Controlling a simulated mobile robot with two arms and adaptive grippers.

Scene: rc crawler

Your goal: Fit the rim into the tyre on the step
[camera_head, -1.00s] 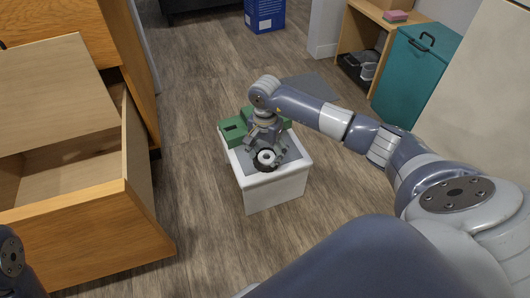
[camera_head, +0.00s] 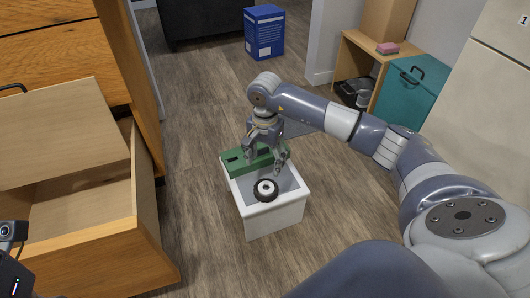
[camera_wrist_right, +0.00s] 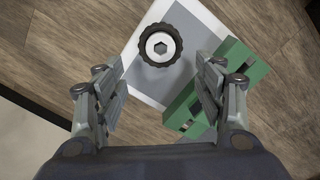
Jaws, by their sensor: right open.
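The black knobbly tyre (camera_head: 256,195) lies flat on the grey top of the white step (camera_head: 275,220). The white rim (camera_head: 266,188) sits inside the tyre's ring; the right wrist view shows the rim (camera_wrist_right: 168,53) centred there, with a dark hex hole in its middle. How deep it is seated I cannot tell. My right gripper (camera_head: 266,160) is open and empty, above the step and behind the tyre, pointing down. Its fingers are apart and clear of the tyre (camera_wrist_right: 143,40). My left gripper's fingers are not in view; only part of my left arm shows at lower left.
A green block-like fixture (camera_head: 238,166) lies along the step's back edge, close to my right fingers. An open wooden drawer (camera_head: 105,240) stands at left. A blue box (camera_head: 264,32) and a teal cabinet (camera_head: 408,90) are farther back. Wooden floor around the step is clear.

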